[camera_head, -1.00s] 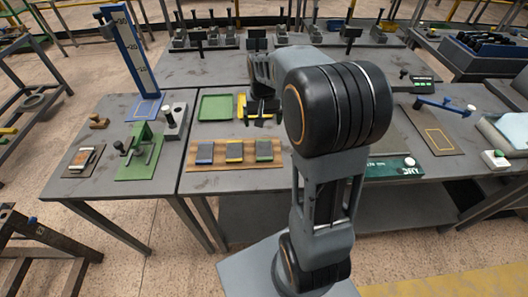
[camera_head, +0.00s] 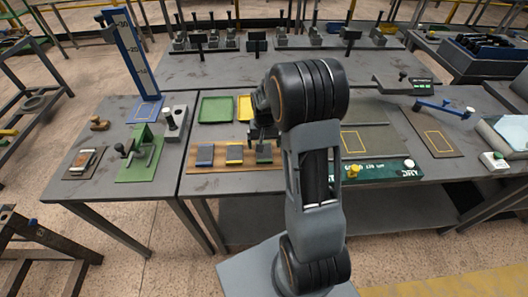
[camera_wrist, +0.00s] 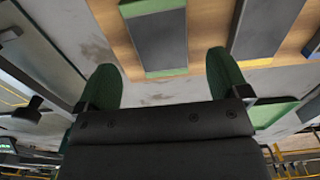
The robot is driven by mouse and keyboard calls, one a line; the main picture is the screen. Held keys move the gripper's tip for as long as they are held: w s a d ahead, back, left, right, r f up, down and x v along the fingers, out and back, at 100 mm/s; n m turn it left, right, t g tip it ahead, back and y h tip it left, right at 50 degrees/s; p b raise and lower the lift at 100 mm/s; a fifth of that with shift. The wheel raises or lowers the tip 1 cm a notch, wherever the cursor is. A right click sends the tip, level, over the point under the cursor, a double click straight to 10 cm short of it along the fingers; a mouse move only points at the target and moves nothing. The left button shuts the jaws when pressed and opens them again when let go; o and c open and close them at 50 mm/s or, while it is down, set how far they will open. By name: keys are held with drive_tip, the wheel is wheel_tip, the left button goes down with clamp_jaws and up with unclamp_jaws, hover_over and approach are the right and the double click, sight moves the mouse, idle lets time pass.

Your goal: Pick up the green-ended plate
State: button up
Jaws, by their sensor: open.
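The green-ended plate (camera_head: 264,155) is a dark grey plate at the right of a wooden board (camera_head: 226,169) in the head view. Its upper part is hidden behind my gripper. In the wrist view the plate (camera_wrist: 158,42) lies on the board, with green showing at both ends. My gripper (camera_wrist: 162,62) is open, with its two green-padded fingers spread to either side of the plate's near end. The fingers hold nothing. I cannot tell how far above the plate they are.
A blue-ended plate (camera_head: 205,155) and a yellow-ended plate (camera_head: 234,153) lie left of it on the board. A green tray (camera_head: 216,110) and a yellow tray (camera_head: 244,107) are behind. A dark panel with a green front strip (camera_head: 376,170) and yellow knob is to the right.

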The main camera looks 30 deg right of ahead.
drive_tip(key=shift+f, duration=1.95)
drive_tip(key=c, duration=1.5)
